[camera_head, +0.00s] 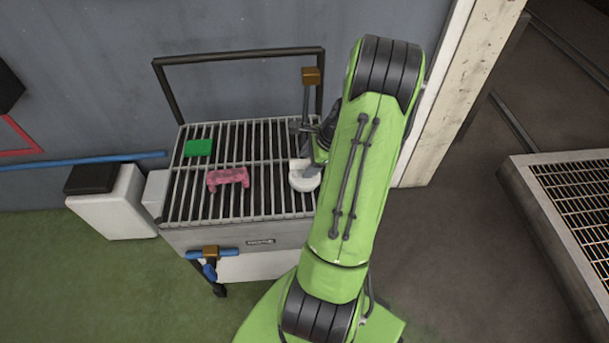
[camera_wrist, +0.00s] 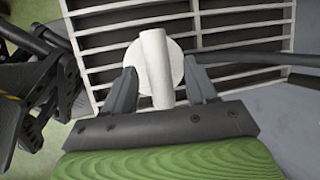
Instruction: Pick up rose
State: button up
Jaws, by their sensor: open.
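No flower shows in either view. A white piece with a round disc and a short cylinder (camera_head: 305,181), which may be the rose, lies on the slatted top of a grey cart (camera_head: 285,235). In the wrist view, the white cylinder (camera_wrist: 157,65) stands between the two dark fingers of my gripper (camera_wrist: 160,80), with its disc behind. The fingers are open, with a gap visible on both sides of the cylinder. My green arm hides part of the cart's right side in the head view.
A pink game controller (camera_head: 228,178) and a green flat block (camera_head: 198,147) lie on the slats to the left. A dark rail handle (camera_head: 240,55) rises at the cart's back. A white box with a black lid (camera_head: 108,205) stands left.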

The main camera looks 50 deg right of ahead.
jog(key=shift+x, duration=0.9)
jog(key=shift+c, duration=0.9)
grip_shut()
